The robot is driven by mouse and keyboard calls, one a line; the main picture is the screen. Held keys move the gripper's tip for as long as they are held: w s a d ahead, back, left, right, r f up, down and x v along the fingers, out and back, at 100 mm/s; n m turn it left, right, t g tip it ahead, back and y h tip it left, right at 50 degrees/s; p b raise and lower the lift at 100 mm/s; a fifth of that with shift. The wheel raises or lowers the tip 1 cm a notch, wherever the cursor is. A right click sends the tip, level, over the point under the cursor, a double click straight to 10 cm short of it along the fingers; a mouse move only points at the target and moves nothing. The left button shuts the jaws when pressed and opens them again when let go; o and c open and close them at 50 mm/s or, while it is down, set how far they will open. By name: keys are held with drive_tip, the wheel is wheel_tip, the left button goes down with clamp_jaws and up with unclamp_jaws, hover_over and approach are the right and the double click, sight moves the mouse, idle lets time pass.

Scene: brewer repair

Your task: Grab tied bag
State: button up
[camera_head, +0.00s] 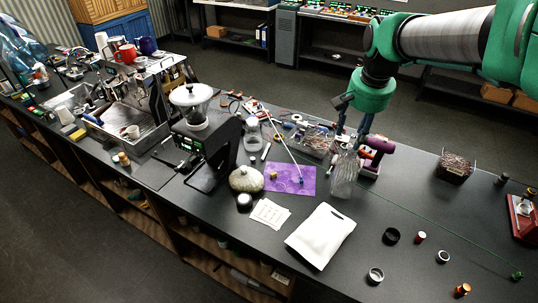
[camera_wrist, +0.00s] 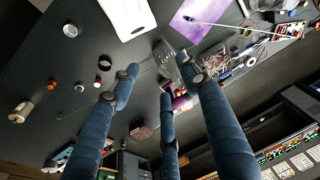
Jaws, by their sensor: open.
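A pale beige-green tied bag (camera_head: 246,180), rounded with a gathered top, sits on the dark counter beside a purple mat. I cannot make it out in the wrist view. My gripper (camera_head: 352,134) is open and empty above the counter, to the right of and higher than the tied bag. Its blue fingers are spread in the wrist view (camera_wrist: 158,82). A clear glass vessel (camera_head: 344,176) stands just below the fingers in the head view; I cannot tell if they touch it.
A white flat bag with a handle slot (camera_head: 320,236) and a white card (camera_head: 269,213) lie near the tied bag. The purple mat (camera_head: 290,179) holds a thin rod. A black-framed brewer (camera_head: 215,155) stands left. A purple tool (camera_head: 378,152) stands right of the vessel.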

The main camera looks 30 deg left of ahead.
drive_tip(key=w+a+f+p, duration=0.2)
drive_tip(key=w+a+f, duration=0.1)
drive_tip(key=a, duration=0.7)
drive_tip(key=n+g+h+p, duration=0.1)
drive_tip(key=g+p, duration=0.1)
drive_tip(key=p, duration=0.4)
hover_over(244, 167)
wheel_tip(244, 167, down, 17)
drive_tip(key=shift+f+p, duration=0.55)
drive_tip(key=shift+f, duration=3.7)
drive_tip(key=shift+f, duration=0.1)
drive_tip(key=shift+f+p, duration=0.5)
drive_tip(key=shift+f, duration=2)
